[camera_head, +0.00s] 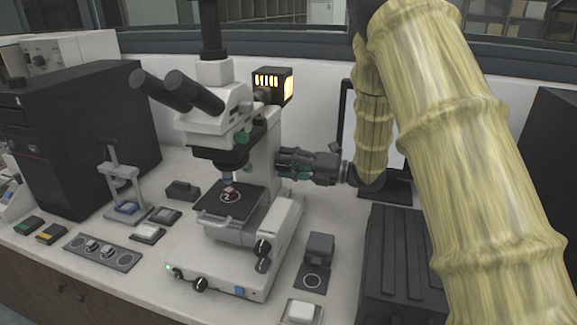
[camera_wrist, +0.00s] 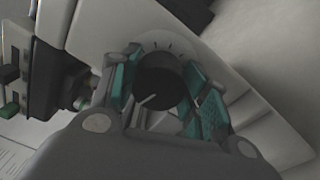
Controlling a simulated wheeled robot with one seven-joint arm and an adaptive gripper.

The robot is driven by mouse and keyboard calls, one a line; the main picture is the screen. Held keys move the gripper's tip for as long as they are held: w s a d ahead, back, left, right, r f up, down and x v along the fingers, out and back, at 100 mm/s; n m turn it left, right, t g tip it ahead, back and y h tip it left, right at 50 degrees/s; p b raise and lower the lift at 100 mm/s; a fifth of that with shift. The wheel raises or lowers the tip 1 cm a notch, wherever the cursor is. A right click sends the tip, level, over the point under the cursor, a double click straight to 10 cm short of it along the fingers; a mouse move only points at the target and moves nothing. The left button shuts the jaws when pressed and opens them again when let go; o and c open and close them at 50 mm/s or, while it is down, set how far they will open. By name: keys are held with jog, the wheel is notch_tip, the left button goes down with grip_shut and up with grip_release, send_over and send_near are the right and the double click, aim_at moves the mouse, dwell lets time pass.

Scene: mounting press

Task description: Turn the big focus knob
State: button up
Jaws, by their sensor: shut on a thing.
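The microscope (camera_head: 282,155) stands on the white bench in the middle of the head view, upright, with its stage and eyepieces to the left. The big focus knob (camera_wrist: 160,82) is a dark round knob with a pale pointer line, on the microscope's side in the wrist view. Tick marks show on the body around it. My gripper (camera_wrist: 165,95) has its teal-padded fingers on both sides of the knob and is shut on it. In the head view, my gripper (camera_head: 285,163) reaches in from the right against the microscope's column, and the knob is hidden there.
A small dark stand (camera_head: 319,248) and a dark ribbed box (camera_head: 403,260) stand right of the microscope base. A control strip with knobs (camera_head: 103,252) lies at left front. A large black cabinet (camera_head: 85,130) stands at the left. A dark monitor-like panel is behind my arm.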

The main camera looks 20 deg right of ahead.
jog(key=m, duration=0.4)
jog(key=m+p, duration=0.1)
jog(key=m, duration=0.2)
jog(key=shift+m, duration=0.3)
jog(key=m+p, duration=0.1)
jog(key=m, duration=0.2)
jog(key=shift+m+t, duration=0.3)
jog(key=shift+m, duration=0.1)
jog(key=m+p, duration=0.2)
jog(key=m, duration=0.1)
jog(key=shift+m, duration=0.4)
jog(key=m+p, duration=0.2)
jog(key=m, duration=0.1)
jog(key=shift+s+r+m, duration=0.1)
jog(key=shift+m, duration=0.2)
jog(key=m+p, duration=0.2)
jog(key=m, duration=0.1)
jog(key=shift+a+m, duration=0.1)
jog(key=shift+m, duration=0.3)
jog(key=m+p, duration=0.3)
jog(key=m, duration=0.1)
jog(key=shift+h, duration=0.3)
jog(key=shift+m+p, duration=0.75)
jog(key=shift+m, duration=0.95)
